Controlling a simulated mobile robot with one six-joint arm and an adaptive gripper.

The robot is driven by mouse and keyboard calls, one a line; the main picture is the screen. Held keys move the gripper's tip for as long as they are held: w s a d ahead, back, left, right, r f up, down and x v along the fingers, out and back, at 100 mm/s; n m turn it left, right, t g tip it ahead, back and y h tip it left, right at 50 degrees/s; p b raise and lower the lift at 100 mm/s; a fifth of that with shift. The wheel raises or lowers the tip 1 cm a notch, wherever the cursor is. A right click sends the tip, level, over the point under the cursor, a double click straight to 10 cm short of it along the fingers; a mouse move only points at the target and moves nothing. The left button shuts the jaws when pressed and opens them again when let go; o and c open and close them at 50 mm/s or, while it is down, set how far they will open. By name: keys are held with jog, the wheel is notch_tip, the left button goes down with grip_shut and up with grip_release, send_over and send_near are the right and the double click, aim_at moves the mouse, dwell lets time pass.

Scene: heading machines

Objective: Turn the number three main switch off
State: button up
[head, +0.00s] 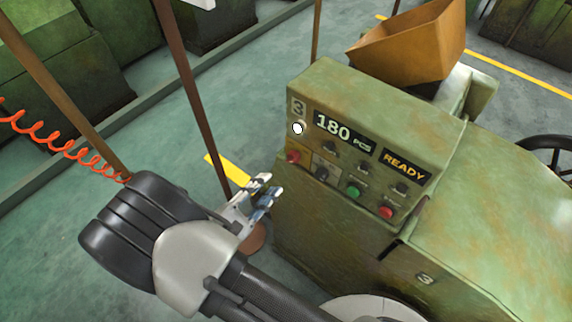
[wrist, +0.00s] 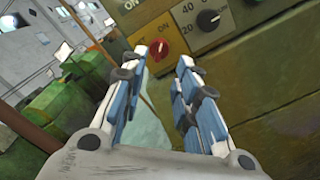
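The number three machine's control panel (head: 338,172) is a green sloped face with a "3" plate at its upper left. The red main switch (head: 292,156) sits at the panel's left edge.
A black dial (wrist: 208,19) with a number scale is right of the switch. The panel also has a green button (head: 354,190), a red button (head: 386,212) and several dark knobs. A brown post (head: 190,95) stands left of the gripper. An orange hopper (head: 408,42) tops the machine.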

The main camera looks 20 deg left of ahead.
aim_at(291, 162)
jog(key=x, duration=0.8)
jog(key=shift+w+d, duration=0.15)
jog(key=shift+w, duration=0.15)
jog(key=shift+c, duration=0.5)
grip_shut()
